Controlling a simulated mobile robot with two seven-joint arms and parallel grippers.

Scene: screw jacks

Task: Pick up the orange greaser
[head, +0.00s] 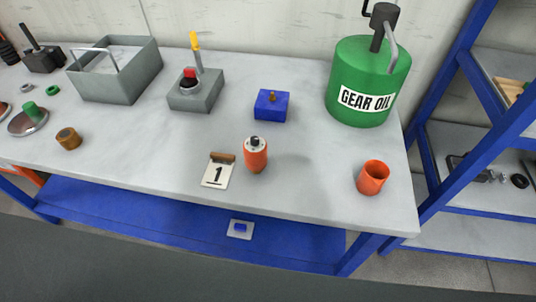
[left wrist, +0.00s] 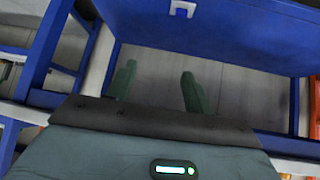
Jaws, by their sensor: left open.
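The orange greaser (head: 256,157) stands upright near the front edge of the white bench top (head: 310,180) in the head view. It is an orange cylinder with a pale top and a dark cap. My left gripper (left wrist: 155,92) shows only in the left wrist view, with its two green fingers spread apart and nothing between them. It points down past blue framework towards the grey floor. The greaser is not visible in that view. My right gripper is in neither view.
A card marked 1 (head: 217,171) stands just left of the greaser, and an orange cup (head: 373,177) to its right. A blue block (head: 272,104), a grey unit (head: 196,92) and a green gear oil can (head: 365,80) stand behind. A blue rack (head: 455,130) borders the bench's right.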

